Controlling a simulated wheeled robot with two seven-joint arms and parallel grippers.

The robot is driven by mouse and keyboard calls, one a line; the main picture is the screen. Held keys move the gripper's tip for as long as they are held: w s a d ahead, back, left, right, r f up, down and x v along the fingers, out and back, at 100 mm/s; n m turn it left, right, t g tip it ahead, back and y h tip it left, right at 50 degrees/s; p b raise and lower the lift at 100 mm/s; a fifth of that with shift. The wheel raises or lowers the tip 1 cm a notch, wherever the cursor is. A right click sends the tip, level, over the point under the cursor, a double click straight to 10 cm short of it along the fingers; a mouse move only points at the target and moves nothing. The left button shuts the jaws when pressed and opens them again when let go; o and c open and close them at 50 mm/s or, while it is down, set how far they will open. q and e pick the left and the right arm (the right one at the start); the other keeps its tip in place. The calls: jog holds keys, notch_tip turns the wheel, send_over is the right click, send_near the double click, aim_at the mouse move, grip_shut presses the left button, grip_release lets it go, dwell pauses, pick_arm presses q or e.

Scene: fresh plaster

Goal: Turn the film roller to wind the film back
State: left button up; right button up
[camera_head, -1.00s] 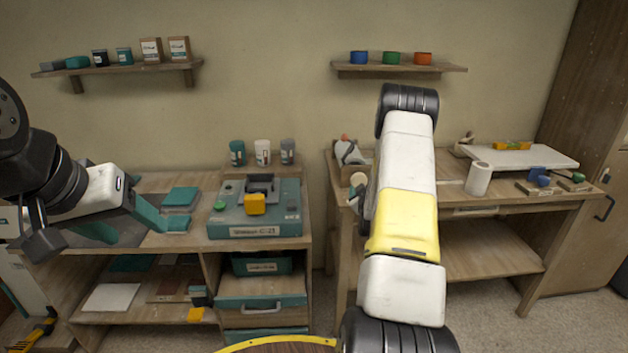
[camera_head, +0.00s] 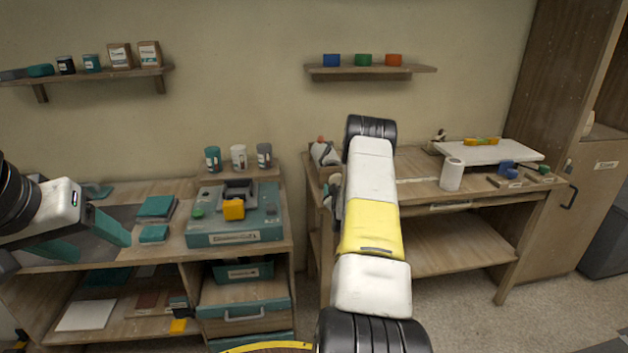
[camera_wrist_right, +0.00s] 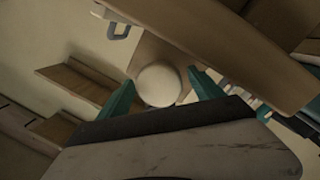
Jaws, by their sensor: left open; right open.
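In the right wrist view, a pale round knob or roller end (camera_wrist_right: 158,84) sits in front of a wooden panel, which I take to be the film roller. The teal fingers of my right gripper (camera_wrist_right: 166,92) are open, one on each side of it; I cannot tell whether they touch it. In the head view, my right arm hides that gripper and the round end. My left gripper (camera_head: 88,238) is open and empty, left of the teal machine. A white upright roll (camera_head: 452,174) stands on the right table.
The left bench holds a teal machine (camera_head: 236,228) with a yellow block (camera_head: 233,209), and several cups behind it. The right table (camera_head: 420,186) carries a white board (camera_head: 490,150) and small blocks. A tall wooden cabinet (camera_head: 560,110) stands at the right.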

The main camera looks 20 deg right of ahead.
jog(key=c, duration=1.4)
jog(key=shift+o, duration=0.2)
jog(key=shift+m, duration=0.5)
jog(key=m, duration=0.3)
jog(key=shift+d+r+m, duration=0.1)
jog(key=shift+m, duration=0.2)
jog(key=m, duration=0.4)
jog(key=shift+m+g+y, duration=0.3)
jog(key=shift+g+y, duration=0.1)
